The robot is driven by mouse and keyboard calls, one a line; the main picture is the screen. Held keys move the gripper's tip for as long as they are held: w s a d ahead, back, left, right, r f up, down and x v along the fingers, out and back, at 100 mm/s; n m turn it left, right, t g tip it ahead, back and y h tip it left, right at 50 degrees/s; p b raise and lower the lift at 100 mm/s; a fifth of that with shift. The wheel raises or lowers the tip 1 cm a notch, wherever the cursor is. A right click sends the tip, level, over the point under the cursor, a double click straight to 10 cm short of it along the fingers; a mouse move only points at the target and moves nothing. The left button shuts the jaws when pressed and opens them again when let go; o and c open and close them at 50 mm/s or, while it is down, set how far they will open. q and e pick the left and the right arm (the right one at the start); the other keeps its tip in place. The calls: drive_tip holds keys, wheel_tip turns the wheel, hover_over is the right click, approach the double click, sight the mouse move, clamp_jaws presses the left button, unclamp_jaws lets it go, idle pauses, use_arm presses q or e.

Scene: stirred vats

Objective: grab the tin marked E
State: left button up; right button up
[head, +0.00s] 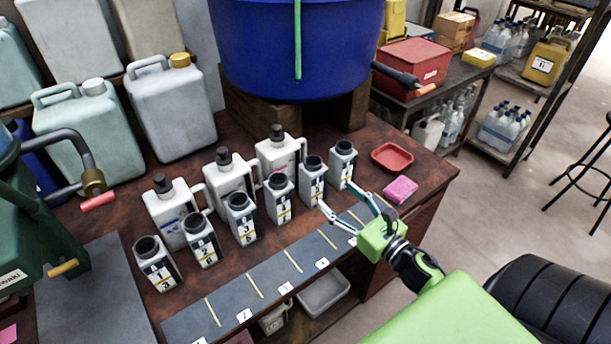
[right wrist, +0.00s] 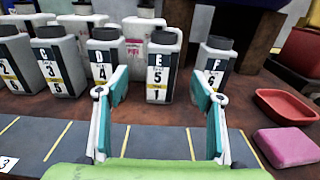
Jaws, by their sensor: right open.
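The tin marked E (right wrist: 162,65) is a white tin with a dark cap and a black, white and yellow label. It stands upright in the right wrist view, between tin D (right wrist: 106,62) and tin F (right wrist: 214,65). In the head view, tin E (head: 313,182) is second from the right in the front row. My right gripper (head: 334,194) is open and empty in front of the tin, fingers pointing at it. In the right wrist view, tin E shows between the two fingertips (right wrist: 161,78), beyond them. My left gripper is not in view.
Larger white jugs (head: 229,182) stand close behind the row. A red tray (head: 392,156) and a pink sponge (head: 400,189) lie right of tin F. A grey strip with yellow lines (head: 265,284) runs along the front. A blue vat (head: 295,50) stands behind.

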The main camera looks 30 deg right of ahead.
sight(319, 177)
drive_tip(key=w, duration=0.3)
drive_tip(key=w+p, duration=0.1)
drive_tip(key=shift+w+a+r, duration=0.1)
drive_tip(key=shift+w+r, duration=0.1)
drive_tip(key=shift+r, duration=0.15)
drive_tip(key=shift+w+a+f, duration=0.1)
drive_tip(key=shift+w+f, duration=0.05)
drive_tip(key=shift+w, duration=1.15)
drive_tip(key=shift+w+p, duration=0.4)
drive_tip(key=shift+w, duration=0.2)
drive_tip(key=w, duration=0.3)
drive_tip(key=shift+w+p, duration=0.2)
drive_tip(key=shift+p, duration=0.15)
drive_tip(key=shift+w+f, duration=0.1)
drive_tip(key=shift+w, duration=0.15)
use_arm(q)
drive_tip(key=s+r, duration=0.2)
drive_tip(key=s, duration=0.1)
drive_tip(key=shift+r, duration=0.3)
use_arm(e)
drive_tip(key=c, duration=1.2)
